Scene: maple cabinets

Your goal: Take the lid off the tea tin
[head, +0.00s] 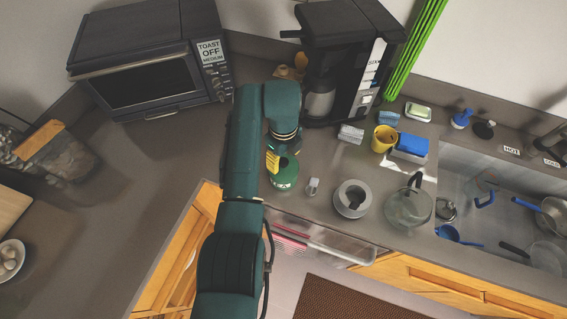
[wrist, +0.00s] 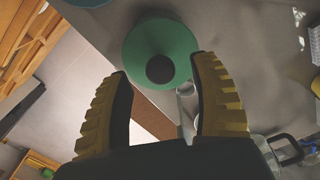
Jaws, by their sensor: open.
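The tea tin appears to be the round green container (head: 286,178) near the counter's front edge in the head view. The height gap to the knob is hard to tell. The tin's side is mostly hidden.
A coffee maker (head: 342,55) stands behind the tin and a toaster oven (head: 150,75) at the back left. A small clear shaker (head: 313,187), a grey round container (head: 352,199) and a glass kettle (head: 408,208) stand to the right. The left counter has free room.

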